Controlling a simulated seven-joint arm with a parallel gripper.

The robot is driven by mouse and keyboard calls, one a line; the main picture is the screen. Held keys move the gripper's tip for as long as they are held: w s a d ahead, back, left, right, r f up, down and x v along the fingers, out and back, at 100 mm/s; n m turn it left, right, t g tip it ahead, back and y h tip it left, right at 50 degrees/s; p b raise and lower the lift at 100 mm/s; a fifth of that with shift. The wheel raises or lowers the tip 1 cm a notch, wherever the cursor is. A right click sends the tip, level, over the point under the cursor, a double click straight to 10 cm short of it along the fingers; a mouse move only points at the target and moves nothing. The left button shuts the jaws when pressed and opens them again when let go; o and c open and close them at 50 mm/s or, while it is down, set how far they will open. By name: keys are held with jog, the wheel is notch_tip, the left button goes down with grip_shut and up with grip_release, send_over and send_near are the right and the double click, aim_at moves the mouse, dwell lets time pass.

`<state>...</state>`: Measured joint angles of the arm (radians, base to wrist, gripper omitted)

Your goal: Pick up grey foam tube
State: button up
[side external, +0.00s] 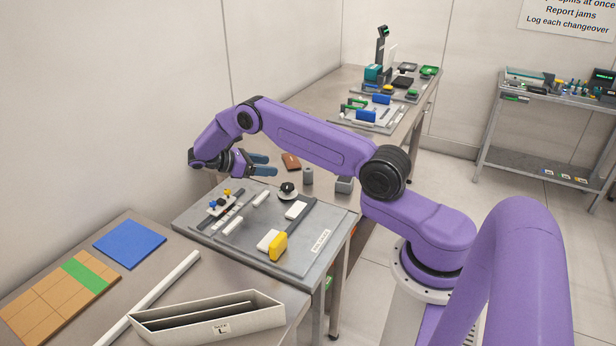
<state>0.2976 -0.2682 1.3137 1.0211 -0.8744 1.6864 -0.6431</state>
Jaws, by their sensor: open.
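A short grey cylinder (307,176), which looks like the grey foam tube, stands upright on the table behind the grey work plate. My gripper (270,165) is open, with its blue-grey fingers pointing right. In the picture the fingertips are a little left of the cylinder and slightly above it, with a visible gap. Nothing shows between the fingers. From this one view I cannot tell their exact height or depth relative to the cylinder.
A brown item (291,161) lies just left of the cylinder, and a grey block (344,186) stands to its right. The work plate (300,260) in front carries a black-topped knob (288,190), white pieces and a yellow block (278,246). My forearm passes above the table.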

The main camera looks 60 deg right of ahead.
aim_at(306, 170)
jog(key=x, duration=1.5)
jog(key=shift+s+d+f, duration=0.15)
jog(key=shift+s+d, duration=0.05)
jog(key=shift+d, duration=0.1)
jog(key=c, duration=1.1)
